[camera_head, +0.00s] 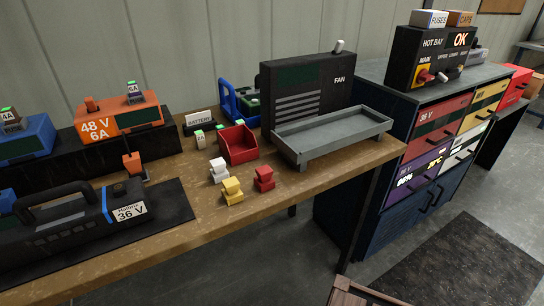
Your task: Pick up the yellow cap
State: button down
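The yellow cap (232,190) is a small blocky piece standing on the wooden workbench (215,225), near its front edge. A white cap (218,170) stands just behind it, slightly left. A red cap (264,178) stands to its right, a small gap away. Nothing covers the yellow cap in this view. My gripper is not in view.
A red bin (238,146) and a grey tray (335,134) on feet stand behind the caps. A black battery pack (75,222) lies on a dark mat at left. The black fan unit (308,90) stands at the back. Bench surface before the caps is clear.

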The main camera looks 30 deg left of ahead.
aim_at(231, 193)
jog(key=u, duration=1.65)
